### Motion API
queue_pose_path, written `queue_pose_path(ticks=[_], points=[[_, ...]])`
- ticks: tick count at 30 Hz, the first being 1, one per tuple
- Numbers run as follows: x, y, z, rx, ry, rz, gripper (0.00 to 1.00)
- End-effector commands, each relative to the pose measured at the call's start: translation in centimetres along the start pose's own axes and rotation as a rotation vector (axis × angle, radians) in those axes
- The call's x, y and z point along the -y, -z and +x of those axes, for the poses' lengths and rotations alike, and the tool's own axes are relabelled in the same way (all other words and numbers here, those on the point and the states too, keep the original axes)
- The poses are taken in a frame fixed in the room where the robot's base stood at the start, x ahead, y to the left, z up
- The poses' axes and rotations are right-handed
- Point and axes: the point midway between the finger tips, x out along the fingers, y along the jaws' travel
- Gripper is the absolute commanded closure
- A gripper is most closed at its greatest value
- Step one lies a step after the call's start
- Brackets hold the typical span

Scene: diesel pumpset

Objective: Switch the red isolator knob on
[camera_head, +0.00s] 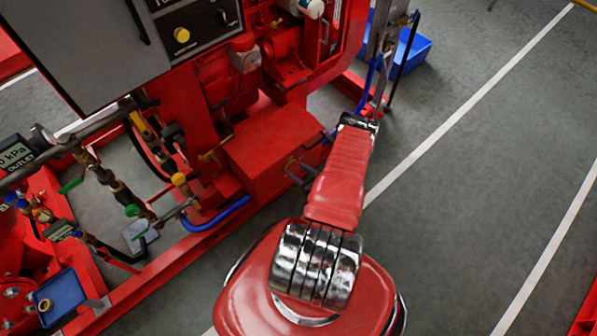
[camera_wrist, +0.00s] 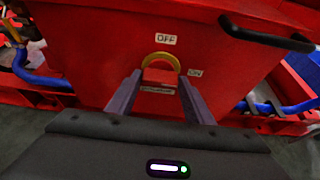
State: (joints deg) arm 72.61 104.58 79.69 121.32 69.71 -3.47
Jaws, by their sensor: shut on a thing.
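The red isolator knob (camera_wrist: 160,77) sits on the front face of a red box (camera_wrist: 95,50), with a yellow ring (camera_wrist: 161,56) showing around its top. A white OFF label (camera_wrist: 166,40) is above it and an ON label (camera_wrist: 195,73) is to its right. My gripper (camera_wrist: 160,75) has its two grey fingers on either side of the knob, shut on it. Which way the knob points is hard to tell. In the head view the red box (camera_head: 275,142) shows beside my arm, with the knob too small or hidden to make out.
A black handle (camera_wrist: 265,35) stands out at the box's upper right. Blue hoses (camera_wrist: 40,77) run on both sides. In the head view, a grey control panel (camera_head: 90,45), pipes and valves fill the left. Open grey floor (camera_head: 480,140) with white lines lies to the right.

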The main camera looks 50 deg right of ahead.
Motion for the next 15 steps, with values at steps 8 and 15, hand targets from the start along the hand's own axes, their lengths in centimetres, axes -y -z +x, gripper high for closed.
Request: queue_pose_path(ticks=[8,15], points=[[-0.01,0.02,0.00,-0.001,-0.004,0.008,0.76],[0.01,0.01,-0.01,-0.001,-0.003,0.008,0.40]])
